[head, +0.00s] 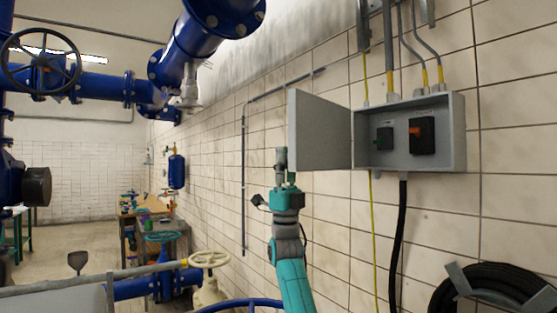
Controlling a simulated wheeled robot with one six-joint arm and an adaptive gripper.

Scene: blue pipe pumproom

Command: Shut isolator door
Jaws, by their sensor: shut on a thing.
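The isolator box (457,135) is a grey enclosure on the tiled wall at the right. It holds a dark switch with an orange handle (418,131) and a smaller dark switch (384,137). Its grey door (318,132) is hinged on the box's left side and stands wide open, swung out to the left. My gripper (284,160) is at the lower corner of the door's free left edge, shut on the door. The fingertips are small here and partly merge with the door edge, so the exact grip is hard to see.
Conduits (389,60) enter the box from above, and a black cable (398,230) drops below it. A coiled black hose (497,290) hangs at lower right. Blue pipes and a cream handwheel (209,259) are at left. The space before the box's opening looks clear.

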